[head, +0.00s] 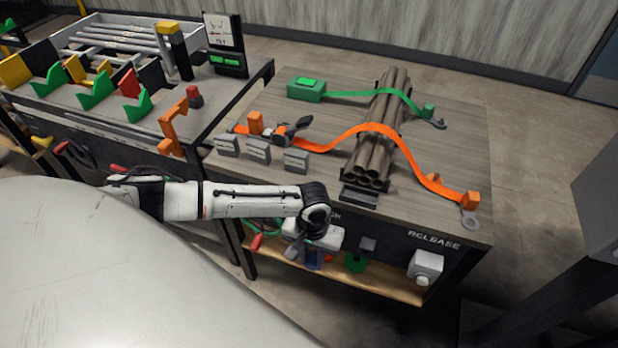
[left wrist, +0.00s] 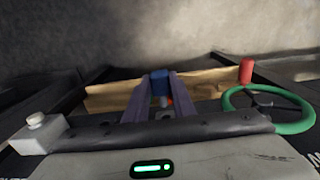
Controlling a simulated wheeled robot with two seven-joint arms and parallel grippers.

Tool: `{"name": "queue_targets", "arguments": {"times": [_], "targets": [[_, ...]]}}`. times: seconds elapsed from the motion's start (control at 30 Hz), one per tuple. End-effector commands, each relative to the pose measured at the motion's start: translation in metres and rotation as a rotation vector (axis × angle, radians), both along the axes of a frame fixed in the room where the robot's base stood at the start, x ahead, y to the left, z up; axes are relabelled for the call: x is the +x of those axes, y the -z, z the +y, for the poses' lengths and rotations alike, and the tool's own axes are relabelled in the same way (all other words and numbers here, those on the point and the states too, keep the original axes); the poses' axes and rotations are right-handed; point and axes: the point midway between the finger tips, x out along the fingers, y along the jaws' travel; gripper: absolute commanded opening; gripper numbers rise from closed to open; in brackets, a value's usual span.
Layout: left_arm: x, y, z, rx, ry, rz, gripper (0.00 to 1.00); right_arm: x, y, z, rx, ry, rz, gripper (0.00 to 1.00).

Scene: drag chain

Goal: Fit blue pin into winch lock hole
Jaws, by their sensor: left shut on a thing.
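My left gripper (head: 314,256) is in front of the table's front panel, over the lower shelf, pointing down. In the left wrist view its two fingers (left wrist: 160,84) are shut on the blue pin (left wrist: 160,76). The pin's blue head shows between the fingertips, with a grey part below it. The green winch handwheel (left wrist: 270,108) with its red knob (left wrist: 246,70) is right of the fingers in the wrist view, apart from them. In the head view the wheel (head: 262,229) is partly hidden by my left arm. I cannot make out the lock hole.
A white button box (head: 425,266) sits under the word RELEASE; a green block (head: 355,263) is on the wooden shelf (head: 385,286). The tabletop (head: 330,110) carries a pipe bundle (head: 378,130) under orange (head: 345,135) and green (head: 350,94) straps.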

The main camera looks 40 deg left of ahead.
Motion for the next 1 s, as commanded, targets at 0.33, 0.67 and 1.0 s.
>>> {"name": "queue_targets", "arguments": {"times": [0.33, 0.67, 1.0], "targets": [[0.0097, -0.0003, 0.0023, -0.002, 0.0, 0.0, 0.0, -0.0001, 0.0027, 0.0002, 0.0, 0.0, 0.0, 0.45], [0.0096, -0.0004, 0.0024, -0.001, 0.0, 0.001, 0.0, -0.0001, 0.0026, 0.0002, 0.0, 0.0, 0.0, 0.45], [0.0092, -0.0015, 0.0023, -0.001, 0.0, 0.001, 0.0, 0.0002, -0.0023, 0.0001, 0.0, 0.0, 0.0, 0.45]]}}
